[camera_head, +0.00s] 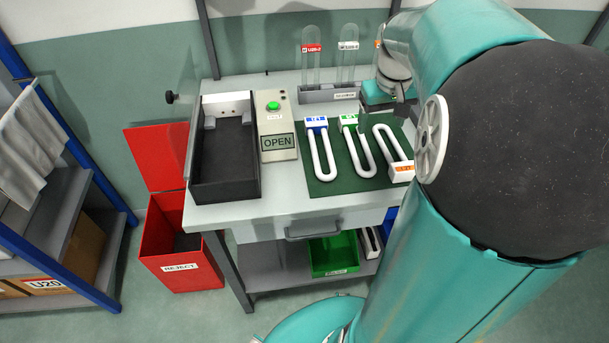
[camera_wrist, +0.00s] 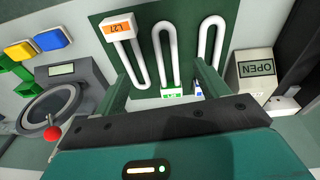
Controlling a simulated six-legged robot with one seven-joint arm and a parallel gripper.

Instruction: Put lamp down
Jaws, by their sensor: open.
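Three white U-shaped lamps lie on a dark green mat (camera_head: 334,182): one with a blue base (camera_head: 316,122), one with a green base (camera_head: 348,119) and one with an orange base (camera_head: 402,172). The orange-based lamp is turned the other way round, its base toward the front edge. In the wrist view, the orange base (camera_wrist: 118,28) is at upper left and the green base (camera_wrist: 171,92) is between the fingers. My gripper (camera_wrist: 160,75) is open and empty above the mat. In the head view it is partly hidden behind my arm.
A black open-topped chamber (camera_head: 225,170) and a control box reading OPEN (camera_head: 277,127) stand left of the mat. A rack (camera_head: 328,95) with glass tubes stands behind. A red reject bin (camera_head: 180,250) is on the floor. A round device with a red knob (camera_wrist: 52,133) shows in the wrist view.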

